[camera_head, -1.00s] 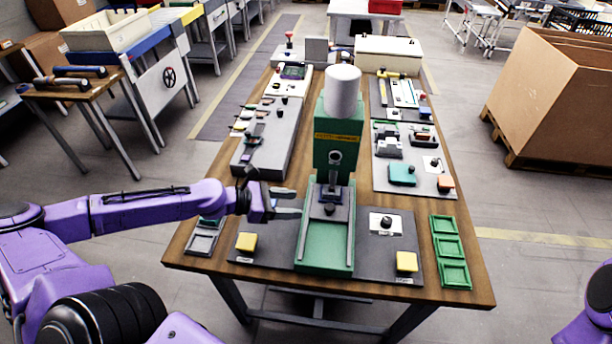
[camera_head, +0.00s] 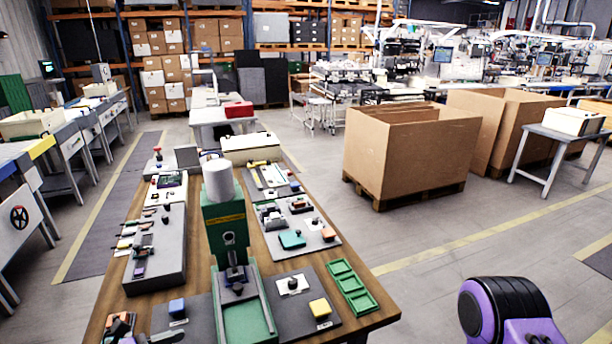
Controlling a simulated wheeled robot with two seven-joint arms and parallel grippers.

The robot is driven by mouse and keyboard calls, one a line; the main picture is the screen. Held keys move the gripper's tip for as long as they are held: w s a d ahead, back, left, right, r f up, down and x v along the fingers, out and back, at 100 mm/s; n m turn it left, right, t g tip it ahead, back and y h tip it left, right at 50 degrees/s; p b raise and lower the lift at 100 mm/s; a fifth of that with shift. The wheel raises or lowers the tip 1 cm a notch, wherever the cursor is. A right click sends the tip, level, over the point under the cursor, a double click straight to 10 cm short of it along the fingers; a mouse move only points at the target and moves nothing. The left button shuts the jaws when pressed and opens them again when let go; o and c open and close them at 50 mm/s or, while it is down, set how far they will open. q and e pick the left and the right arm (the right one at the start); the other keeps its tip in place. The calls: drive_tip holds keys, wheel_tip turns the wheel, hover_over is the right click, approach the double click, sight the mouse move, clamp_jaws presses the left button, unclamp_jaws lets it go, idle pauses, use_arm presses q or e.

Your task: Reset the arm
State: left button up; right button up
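The green press-like fixture (camera_head: 224,222) with a white cylindrical top (camera_head: 218,180) stands upright at the middle of the wooden table (camera_head: 105,300). A blue button block (camera_head: 177,307) is left of its base, and a yellow one (camera_head: 320,309) is right.
A grey raised block (camera_head: 157,250) with small parts lines the table's left. A green three-compartment tray (camera_head: 352,288) lies near the right edge. Small red-orange parts (camera_head: 120,324) sit at the front left. A large cardboard box (camera_head: 405,155) stands on a pallet; floor right of the table is open.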

use_arm(q)
drive_tip(key=s+d+f+m+g+y+b, duration=0.35)
drive_tip(key=s+f, duration=0.35)
drive_tip(key=f, duration=0.3)
drive_tip(key=s+d+f+m+g+y+b, duration=0.2)
drive_tip(key=s+d+f+m, duration=0.3)
drive_tip(key=f, duration=0.6)
drive_tip(key=s+a+f+m+y+b, duration=0.1)
drive_tip(key=s+a+f+m+y, duration=0.2)
drive_tip(key=s, duration=0.4)
drive_tip(key=s+a+f+m+y+b, duration=0.2)
drive_tip(key=s+a+f+m+y, duration=0.1)
drive_tip(key=s+a+m, duration=0.4)
drive_tip(key=shift+a+f+m+y+b, duration=0.15)
drive_tip(key=shift+a+m+y+b, duration=0.2)
drive_tip(key=shift+m+y, duration=0.4)
use_arm(e)
wheel_tip(320, 180, down, 9)
drive_tip(key=s, duration=0.1)
use_arm(q)
drive_tip(key=shift+g, duration=0.25)
drive_tip(key=shift+c, duration=0.3)
use_arm(e)
drive_tip(key=shift+c, duration=0.2)
